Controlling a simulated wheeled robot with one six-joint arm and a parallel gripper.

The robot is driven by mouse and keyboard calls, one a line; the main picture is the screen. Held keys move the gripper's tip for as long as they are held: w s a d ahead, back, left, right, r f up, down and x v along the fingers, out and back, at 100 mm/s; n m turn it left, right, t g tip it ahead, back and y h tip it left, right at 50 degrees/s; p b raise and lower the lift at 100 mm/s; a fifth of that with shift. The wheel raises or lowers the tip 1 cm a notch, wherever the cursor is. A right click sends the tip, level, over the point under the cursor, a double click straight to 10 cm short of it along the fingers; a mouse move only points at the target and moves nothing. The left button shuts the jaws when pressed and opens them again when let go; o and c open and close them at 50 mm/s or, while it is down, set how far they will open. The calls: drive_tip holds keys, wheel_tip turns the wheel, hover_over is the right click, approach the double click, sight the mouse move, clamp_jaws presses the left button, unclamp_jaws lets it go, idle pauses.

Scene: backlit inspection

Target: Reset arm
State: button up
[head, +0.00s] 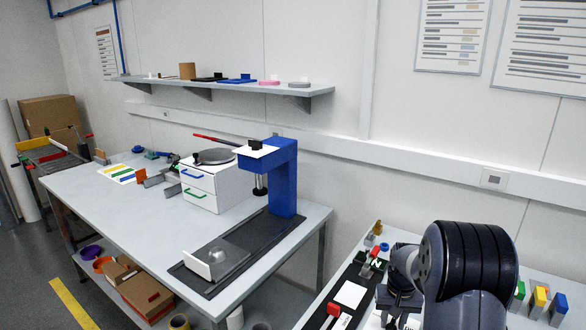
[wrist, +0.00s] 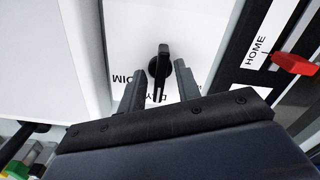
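In the wrist view my gripper (wrist: 160,70) is open, its two dark fingers apart. A black pointer knob (wrist: 160,68) on a white panel (wrist: 200,25) shows between the fingertips, with a gap on each side. Printing on the panel is upside down and partly covered by my gripper. At the right a red lever handle (wrist: 295,64) lies beside a white label reading HOME (wrist: 262,42) on a black strip. In the head view a red handle (head: 334,309) shows on the black strip at the bottom. My arm hides much of that bench there.
In the wrist view, coloured blocks and a dark handle (wrist: 28,130) sit at lower left. In the head view, coloured blocks (head: 540,297) stand right of my arm. A grey bench (head: 110,210) with a blue press (head: 284,178) stands left; a wall shelf (head: 220,87) is above.

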drive_tip(key=n+p, duration=0.2)
drive_tip(key=n, duration=0.3)
idle(0.4)
